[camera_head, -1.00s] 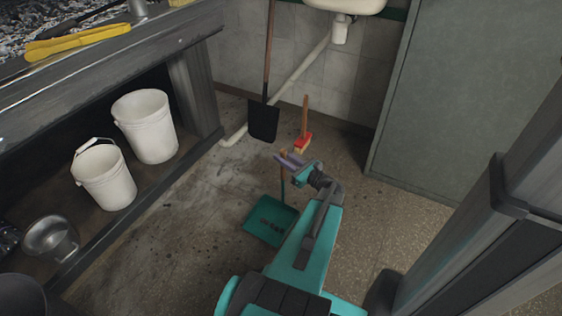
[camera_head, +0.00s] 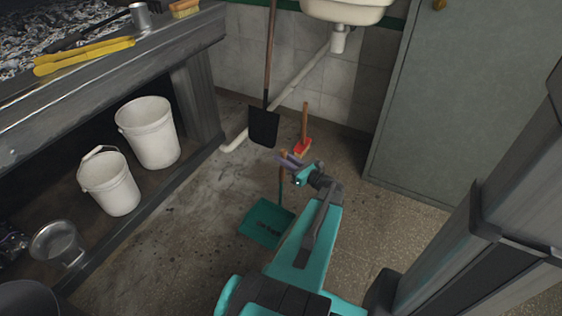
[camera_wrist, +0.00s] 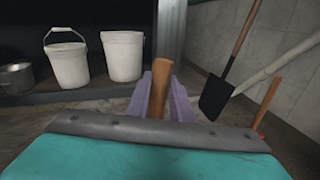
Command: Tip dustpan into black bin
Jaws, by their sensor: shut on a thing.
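The green dustpan (camera_head: 262,222) hangs from its upright handle in the middle of the head view, with dark debris in its pan. My gripper (camera_head: 285,159) is shut on the wooden top of the handle (camera_head: 282,172). In the wrist view the handle's wooden end (camera_wrist: 150,103) stands between the two purple fingers of my gripper (camera_wrist: 154,95). The pan itself is hidden in the wrist view. A dark round rim (camera_head: 22,297) at the lower left corner of the head view may be the black bin; most of it is cut off.
Two white buckets (camera_head: 148,130) and a metal pot (camera_head: 58,242) stand on the shelf under the grill counter at left. A black shovel (camera_head: 264,126) and a red brush (camera_head: 302,147) stand near the back wall. A grey cabinet (camera_head: 440,100) is at right.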

